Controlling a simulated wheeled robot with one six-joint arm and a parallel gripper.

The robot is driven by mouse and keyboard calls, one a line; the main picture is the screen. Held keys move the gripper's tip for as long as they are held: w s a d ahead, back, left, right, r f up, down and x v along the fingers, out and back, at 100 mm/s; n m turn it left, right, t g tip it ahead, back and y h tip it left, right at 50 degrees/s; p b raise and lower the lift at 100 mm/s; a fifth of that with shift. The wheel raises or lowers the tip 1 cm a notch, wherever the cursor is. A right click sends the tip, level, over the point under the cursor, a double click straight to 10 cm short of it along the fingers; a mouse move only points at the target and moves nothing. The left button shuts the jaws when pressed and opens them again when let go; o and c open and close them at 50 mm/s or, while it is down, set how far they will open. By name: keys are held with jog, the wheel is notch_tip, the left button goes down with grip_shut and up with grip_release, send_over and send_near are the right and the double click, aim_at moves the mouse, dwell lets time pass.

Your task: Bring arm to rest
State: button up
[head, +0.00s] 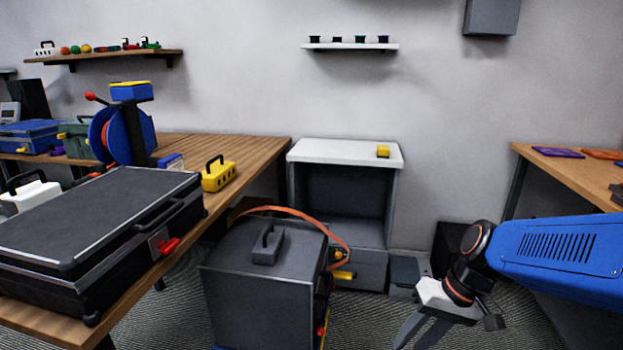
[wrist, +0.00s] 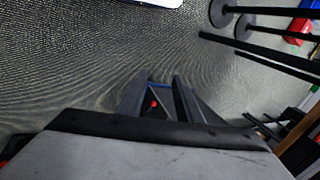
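My arm's blue link (head: 560,255) enters the head view from the right. Its dark wrist joint bends down and leftward to my gripper (head: 418,338), low in the frame over the carpet. The gripper has a white body and grey fingers, and the bottom edge cuts the fingers off. In the wrist view my gripper (wrist: 161,82) shows two dark fingers standing apart. I see nothing held between them; a small red spot shows in the gap. Carpet (wrist: 80,65) fills most of the view beyond.
A black case (head: 95,225) lies on the left wooden table (head: 240,150). A dark box (head: 260,285) with an orange cable stands left of my gripper. A white-topped cabinet (head: 345,152) stands behind. Another wooden table (head: 580,178) is at right. Dark legs (wrist: 265,55) cross the wrist view's upper right.

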jog(key=s+d+r+t+h, duration=0.4)
jog(key=s+d+r, duration=0.2)
jog(key=s+d, duration=0.1)
jog(key=shift+d+r+h, duration=0.3)
jog(key=shift+d, duration=0.2)
dwell(0.9)
